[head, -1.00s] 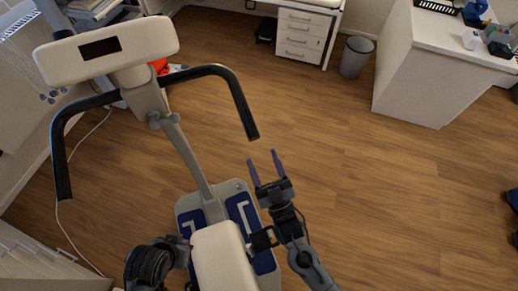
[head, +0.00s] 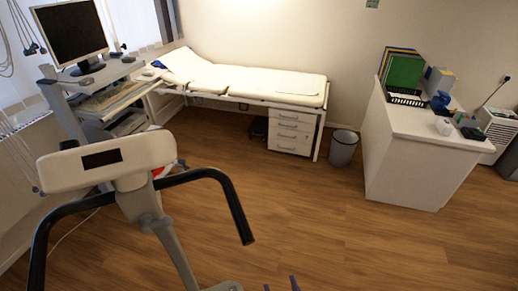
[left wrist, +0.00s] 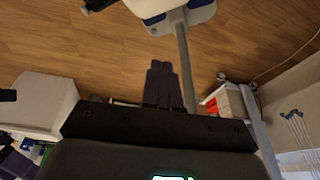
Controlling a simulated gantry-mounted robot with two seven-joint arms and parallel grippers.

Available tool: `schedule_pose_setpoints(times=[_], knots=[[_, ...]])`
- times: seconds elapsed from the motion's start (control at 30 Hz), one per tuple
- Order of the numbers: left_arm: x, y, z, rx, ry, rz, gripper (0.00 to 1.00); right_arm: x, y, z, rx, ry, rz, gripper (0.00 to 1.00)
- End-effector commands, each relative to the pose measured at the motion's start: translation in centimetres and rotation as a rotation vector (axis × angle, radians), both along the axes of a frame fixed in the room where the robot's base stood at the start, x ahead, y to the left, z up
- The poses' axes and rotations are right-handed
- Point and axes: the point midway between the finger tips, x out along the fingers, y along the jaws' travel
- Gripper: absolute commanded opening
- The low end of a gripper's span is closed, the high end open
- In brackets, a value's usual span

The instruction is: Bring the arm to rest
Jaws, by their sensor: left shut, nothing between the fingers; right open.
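Only the two purple fingertips of my right gripper (head: 281,286) show at the bottom edge of the head view. They stand apart and empty, over the wooden floor to the right of the exercise machine's post. The rest of my right arm is out of view. My left gripper (left wrist: 163,86) shows in the left wrist view, its dark fingers together with nothing between them. It is not in the head view. The exercise machine (head: 108,161) has a white console and black handlebars at the left. Part of its post (left wrist: 184,60) shows in the left wrist view.
An examination bed (head: 240,82) stands along the back wall, with a drawer unit (head: 291,133) and bin (head: 343,149) nearby. A white counter (head: 415,165) is at the right. A monitor cart (head: 90,85) is at the left. The floor (head: 330,220) between is clear.

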Motion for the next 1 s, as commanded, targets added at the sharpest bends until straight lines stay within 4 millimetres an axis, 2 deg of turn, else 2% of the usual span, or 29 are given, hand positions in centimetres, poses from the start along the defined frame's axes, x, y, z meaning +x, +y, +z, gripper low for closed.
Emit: schedule_pose_setpoints(times=[0.03, 0.27, 0.37, 0.5, 0.7, 0.97, 1.0], knots=[[0.0, 0.0, 0.0, 0.0, 0.0, 0.0, 0.0, -0.2, -1.8, -0.5, -0.003, 0.079, -0.03, 0.59], [0.0, 0.0, 0.0, 0.0, 0.0, 0.0, 0.0, -1.0, -7.4, -3.7, -0.061, 0.48, -0.096, 0.59], [0.0, 0.0, 0.0, 0.0, 0.0, 0.0, 0.0, -2.5, -9.7, -5.2, -0.097, 0.677, -0.118, 0.59], [0.0, 0.0, 0.0, 0.0, 0.0, 0.0, 0.0, -5.3, -12.6, -6.7, -0.152, 0.942, -0.145, 0.59], [0.0, 0.0, 0.0, 0.0, 0.0, 0.0, 0.0, -9.8, -15.2, -7.5, -0.225, 1.259, -0.176, 0.59], [0.0, 0.0, 0.0, 0.0, 0.0, 0.0, 0.0, -16.4, -16.2, -9.5, -0.305, 1.631, -0.189, 0.59], [0.0, 0.0, 2.1, 0.001, 0.005, 0.0, 0.0, -16.2, -16.2, -7.0, -0.299, 1.621, -0.189, 0.59]])
